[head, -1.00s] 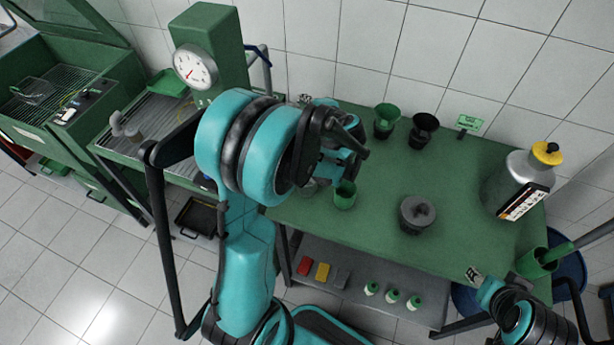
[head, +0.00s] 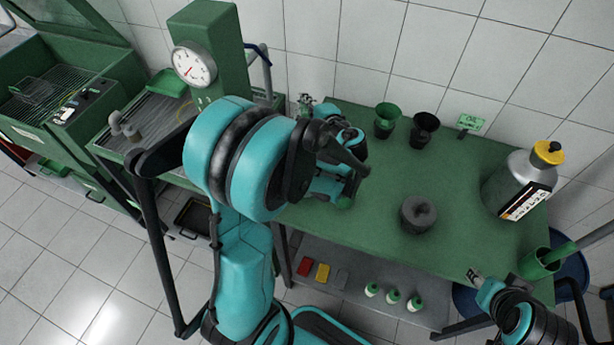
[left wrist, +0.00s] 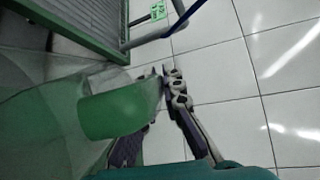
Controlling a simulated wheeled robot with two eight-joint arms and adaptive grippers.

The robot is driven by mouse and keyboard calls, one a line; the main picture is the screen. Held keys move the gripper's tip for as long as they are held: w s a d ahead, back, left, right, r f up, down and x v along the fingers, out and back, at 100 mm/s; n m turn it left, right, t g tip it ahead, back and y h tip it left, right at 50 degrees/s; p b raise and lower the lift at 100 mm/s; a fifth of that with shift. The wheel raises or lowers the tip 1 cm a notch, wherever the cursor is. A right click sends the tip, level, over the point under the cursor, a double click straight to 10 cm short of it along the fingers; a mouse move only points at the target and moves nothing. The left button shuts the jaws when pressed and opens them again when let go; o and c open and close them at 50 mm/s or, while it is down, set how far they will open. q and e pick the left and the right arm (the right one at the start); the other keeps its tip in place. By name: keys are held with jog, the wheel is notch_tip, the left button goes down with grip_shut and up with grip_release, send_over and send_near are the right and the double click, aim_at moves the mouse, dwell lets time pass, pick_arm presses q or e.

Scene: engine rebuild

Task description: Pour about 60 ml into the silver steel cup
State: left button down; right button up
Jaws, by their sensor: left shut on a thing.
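My left gripper (left wrist: 168,82) is shut on a see-through vessel (left wrist: 35,110) with a solid green part (left wrist: 118,108), seen close up in the left wrist view. I cannot tell how full it is. In the head view my left wrist (head: 335,165) is over the left part of the green bench and hides most of what it holds. I cannot pick out the silver steel cup for certain; the arm may hide it. My right gripper (head: 474,276) is at the bench's front right edge, small in view, its jaws unclear.
On the green bench (head: 460,180) stand a green funnel cup (head: 386,118), a black one (head: 424,125), a dark grey lidded pot (head: 418,213) and a large grey bottle with a yellow cap (head: 512,178). A press with a gauge (head: 194,64) stands left.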

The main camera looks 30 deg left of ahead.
pick_arm(q)
jog(key=shift+s+d+r+t+y+b, duration=0.3)
jog(key=shift+s+d+r+t+b, duration=0.05)
jog(key=shift+s+r+t, duration=0.1)
dwell(1.9)
jog(key=shift+w+a, duration=0.1)
jog(key=shift+w+a+f+g+h+p, duration=0.25)
jog(key=shift+w+a+g+h+p, duration=0.1)
jog(key=shift+w+a+p, duration=0.2)
jog(key=shift+w+a+f+g+h+p, duration=0.3)
jog(key=shift+w+a+p, duration=0.15)
jog(key=shift+w, duration=0.1)
jog(key=f, duration=0.1)
jog(key=w+a+f+g+h, duration=0.1)
jog(key=w+f+m+g+h, duration=0.1)
jog(key=f, duration=0.1)
jog(key=shift+w+a, duration=0.25)
jog(key=shift+a, duration=0.05)
jog(key=shift+r, duration=0.1)
jog(key=shift+w+p, duration=0.1)
jog(key=shift+p, duration=0.25)
